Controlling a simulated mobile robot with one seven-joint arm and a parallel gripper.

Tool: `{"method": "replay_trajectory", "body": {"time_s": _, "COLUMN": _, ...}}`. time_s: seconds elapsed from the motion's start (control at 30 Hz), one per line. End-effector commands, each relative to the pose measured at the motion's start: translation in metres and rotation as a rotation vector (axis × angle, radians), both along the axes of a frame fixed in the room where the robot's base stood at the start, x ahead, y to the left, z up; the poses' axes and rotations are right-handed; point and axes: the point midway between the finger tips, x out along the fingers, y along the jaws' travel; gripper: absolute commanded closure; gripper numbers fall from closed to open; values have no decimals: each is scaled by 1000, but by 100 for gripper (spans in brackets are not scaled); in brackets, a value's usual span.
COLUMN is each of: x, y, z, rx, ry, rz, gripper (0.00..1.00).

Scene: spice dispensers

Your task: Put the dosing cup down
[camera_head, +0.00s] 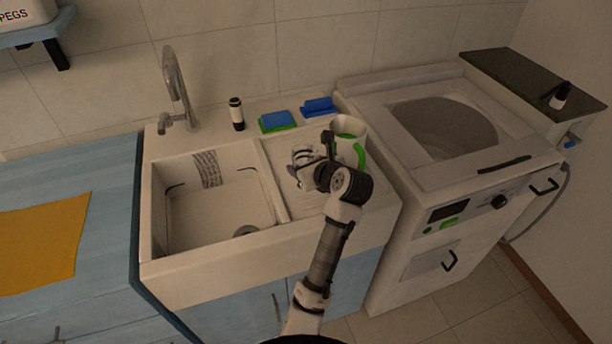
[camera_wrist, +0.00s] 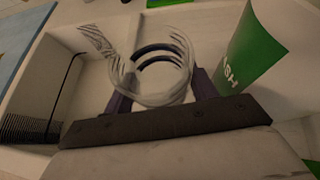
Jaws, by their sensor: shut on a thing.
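The dosing cup (camera_wrist: 168,50) is clear and round, with dark curved lines showing through it. It sits between the purple fingers of my gripper (camera_wrist: 160,92) in the wrist view, and they are shut on it. In the head view my gripper (camera_head: 306,168) is over the drainboard (camera_head: 278,163) to the right of the sink basin. The cup is too small there to make out clearly. Whether its base touches the drainboard I cannot tell.
The sink basin (camera_head: 215,205) lies left. Sponges (camera_head: 278,121) and a dark bottle (camera_head: 236,114) stand behind. A washing machine (camera_head: 440,160) is right.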

Motion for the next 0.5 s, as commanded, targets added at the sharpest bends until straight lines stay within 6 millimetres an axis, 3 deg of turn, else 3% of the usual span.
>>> {"method": "replay_trajectory", "body": {"time_s": 0.4, "x": 0, "y": 0, "z": -45, "rx": 0, "ry": 0, "rz": 1, "gripper": 70}}
{"method": "replay_trajectory", "body": {"time_s": 0.5, "x": 0, "y": 0, "z": -48, "rx": 0, "ry": -2, "rz": 1, "gripper": 70}}
